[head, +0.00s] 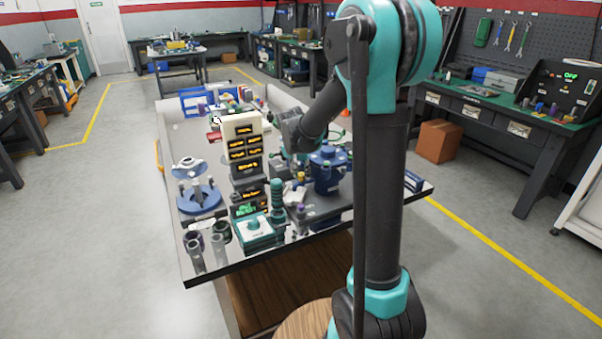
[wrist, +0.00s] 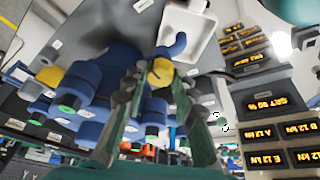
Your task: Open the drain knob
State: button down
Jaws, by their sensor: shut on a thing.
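The blue vessel (head: 328,178) stands on the table, right of the display tower in the head view. In the wrist view, its blue body (wrist: 85,82) has several ports with grey and green ends. A small yellow knob (wrist: 160,72) sits between the two fingers of my gripper (wrist: 157,80), and the gripper is shut on it. I cannot read any label on this knob or tell how far it is turned. In the head view, my gripper (head: 299,163) reaches down beside the vessel's left side, and its fingertips are too small to make out.
The display tower (head: 244,150) stands left of the vessel and also shows in the wrist view (wrist: 265,100). A white tray (wrist: 190,38) lies close behind the knob. A teal box (head: 256,233) and a blue flanged fitting (head: 198,200) are at the table's left front.

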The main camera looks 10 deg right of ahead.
jog(key=shift+n, duration=0.3)
jog(key=n, duration=0.1)
jog(key=n+y, duration=0.1)
jog(key=n, duration=0.1)
jog(key=shift+d+n+t+y, duration=0.2)
jog(key=shift+n+t+y, duration=0.1)
jog(key=n+y, duration=0.1)
jog(key=n, duration=0.3)
jog(key=shift+d+n+y, duration=0.1)
jog(key=shift+n+y, duration=0.2)
jog(key=shift+y, duration=0.1)
jog(key=n, duration=0.2)
jog(key=n+g+y, duration=0.1)
jog(key=n, duration=0.1)
jog(key=shift+w+d+y, duration=0.1)
jog(key=shift+y, duration=0.2)
jog(key=n+g+y, duration=0.1)
jog(key=n, duration=0.3)
jog(key=shift+n, duration=0.3)
jog(key=shift+n+g, duration=0.3)
jog(key=c, duration=1.2)
grip_release()
